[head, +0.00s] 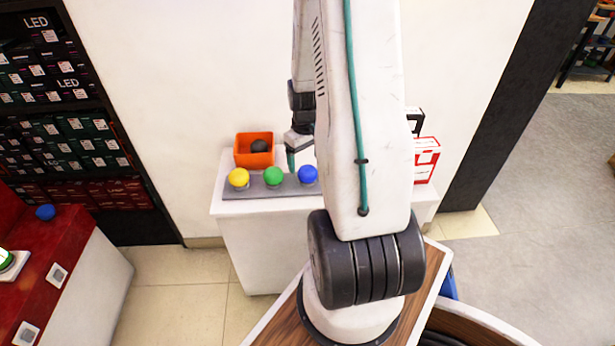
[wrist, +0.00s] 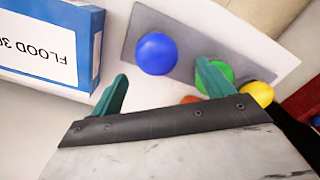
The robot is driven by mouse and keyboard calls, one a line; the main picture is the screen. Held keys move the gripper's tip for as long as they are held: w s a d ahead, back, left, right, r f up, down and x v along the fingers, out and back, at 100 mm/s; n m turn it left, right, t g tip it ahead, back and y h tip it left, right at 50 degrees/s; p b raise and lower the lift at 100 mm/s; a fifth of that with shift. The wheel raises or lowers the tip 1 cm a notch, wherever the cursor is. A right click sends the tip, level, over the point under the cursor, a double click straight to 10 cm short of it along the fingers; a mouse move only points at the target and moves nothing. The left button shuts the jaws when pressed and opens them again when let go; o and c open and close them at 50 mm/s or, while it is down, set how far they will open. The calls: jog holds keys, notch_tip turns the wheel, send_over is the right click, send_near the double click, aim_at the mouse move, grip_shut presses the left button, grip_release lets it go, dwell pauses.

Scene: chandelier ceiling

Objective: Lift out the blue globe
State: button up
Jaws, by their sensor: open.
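The blue globe (head: 308,175) sits at the right end of a grey strip (head: 256,190) on a white counter, beside a green globe (head: 274,175) and a yellow globe (head: 239,177). My gripper (head: 292,157) is above and behind the strip in the head view, partly hidden by my arm. In the wrist view its open teal fingers (wrist: 162,72) are empty. The blue globe (wrist: 156,54) appears between and beyond the fingertips, with no visible contact. The right finger partly covers the green globe (wrist: 216,74); the yellow globe (wrist: 260,93) is farther right.
An orange bin (head: 254,158) holding a dark round object stands behind the strip. A blue-and-white box (wrist: 80,50) lies left of the globe in the wrist view. A red-and-white box (head: 427,160) stands on the counter's right. Another blue ball (head: 45,212) rests on a red counter.

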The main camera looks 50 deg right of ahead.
aim_at(308, 169)
jog(key=f, duration=0.4)
jog(key=shift+s+d+f, duration=0.1)
jog(key=shift+s+f, duration=0.25)
jog(key=shift+f, duration=0.55)
jog(key=c, duration=1.1)
